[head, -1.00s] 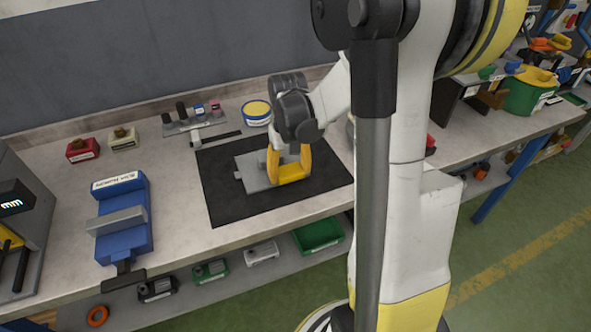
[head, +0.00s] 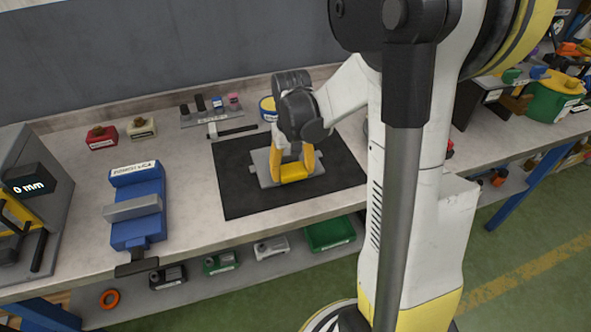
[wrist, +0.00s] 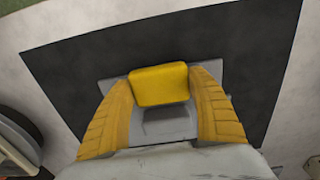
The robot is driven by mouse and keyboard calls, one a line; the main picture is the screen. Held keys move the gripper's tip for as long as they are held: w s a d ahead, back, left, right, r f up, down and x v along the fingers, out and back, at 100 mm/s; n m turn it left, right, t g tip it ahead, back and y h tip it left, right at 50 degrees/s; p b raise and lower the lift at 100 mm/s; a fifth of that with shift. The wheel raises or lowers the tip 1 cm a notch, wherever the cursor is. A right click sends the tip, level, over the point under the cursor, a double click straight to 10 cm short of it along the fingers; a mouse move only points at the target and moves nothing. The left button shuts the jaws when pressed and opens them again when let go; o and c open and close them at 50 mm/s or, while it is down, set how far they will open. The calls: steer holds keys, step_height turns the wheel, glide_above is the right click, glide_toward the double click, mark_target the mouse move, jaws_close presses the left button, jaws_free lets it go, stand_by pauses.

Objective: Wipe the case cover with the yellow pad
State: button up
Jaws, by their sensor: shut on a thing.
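The yellow pad (wrist: 158,84) is held between the two yellow fingers of my gripper (head: 293,170). The grey case cover (head: 263,168) lies on a black mat (head: 232,191) on the workbench. In the head view my gripper points down over the middle of the cover, and the cover shows on both sides of the fingers. In the wrist view the pad is over the case cover (wrist: 176,127), with a dark shadow beside it. The pad hides part of the cover, and I cannot tell whether they touch.
A blue vise (head: 137,205) stands left of the mat. Behind it are a red block (head: 101,138) and a cream block (head: 141,128). A hammer-like tool (head: 232,130) and a yellow-topped tub (head: 268,108) sit behind the mat.

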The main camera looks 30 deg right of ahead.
steer(key=shift+r, duration=0.1)
step_height(320, 180, up, 7)
steer(key=p, duration=0.6)
steer(key=shift+r, duration=0.2)
